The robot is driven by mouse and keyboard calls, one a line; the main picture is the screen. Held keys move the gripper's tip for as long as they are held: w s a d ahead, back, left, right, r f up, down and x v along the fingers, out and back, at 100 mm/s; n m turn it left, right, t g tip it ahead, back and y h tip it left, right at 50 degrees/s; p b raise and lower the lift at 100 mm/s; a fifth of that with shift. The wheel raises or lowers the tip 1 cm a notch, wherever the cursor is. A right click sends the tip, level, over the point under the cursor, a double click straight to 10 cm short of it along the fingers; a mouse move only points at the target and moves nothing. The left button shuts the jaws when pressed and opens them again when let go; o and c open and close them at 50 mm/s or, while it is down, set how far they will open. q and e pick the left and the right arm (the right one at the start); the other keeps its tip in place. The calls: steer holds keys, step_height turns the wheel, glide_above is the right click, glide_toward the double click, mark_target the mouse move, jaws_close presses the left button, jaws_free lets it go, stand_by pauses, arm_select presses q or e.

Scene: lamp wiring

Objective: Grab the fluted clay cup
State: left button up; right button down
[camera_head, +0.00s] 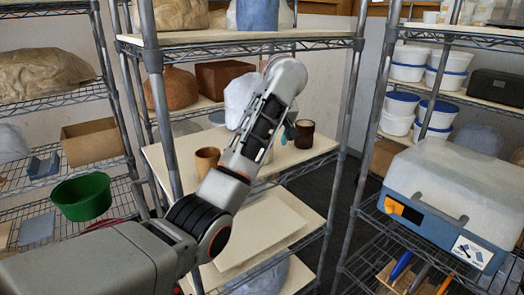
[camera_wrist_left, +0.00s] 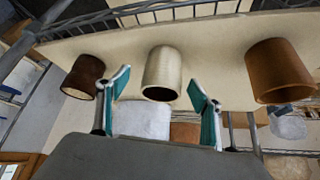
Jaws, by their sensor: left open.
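Three cups stand on a pale shelf board (camera_wrist_left: 220,42), which appears upside down in the left wrist view. The middle cup (camera_wrist_left: 162,72) is cream with faint lengthwise lines, possibly the fluting. An orange-brown cup (camera_wrist_left: 278,72) stands to its right and a dark brown cup (camera_wrist_left: 84,77) to its left. My left gripper (camera_wrist_left: 158,88) is open, its teal fingers on either side of the cream cup in the picture; contact is not visible. In the head view, my left arm hides the cream cup, between the orange-brown cup (camera_head: 207,161) and dark cup (camera_head: 304,134).
Metal posts (camera_head: 160,130) frame the shelf, with another board (camera_head: 200,38) above it. A white rounded object (camera_head: 240,97) stands behind my arm. A green bowl (camera_head: 82,196) is at left and a blue-and-white case (camera_head: 450,190) at right.

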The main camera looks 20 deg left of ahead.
mark_target(269, 159)
arm_select(q)
steer(key=w+a+f, duration=0.2)
steer(key=f, duration=0.1)
steer(key=shift+w+a, duration=0.15)
steer(key=shift+w+f, duration=0.2)
steer(key=shift+f, duration=0.2)
steer(key=c, duration=1.5)
steer(key=shift+r, duration=0.1)
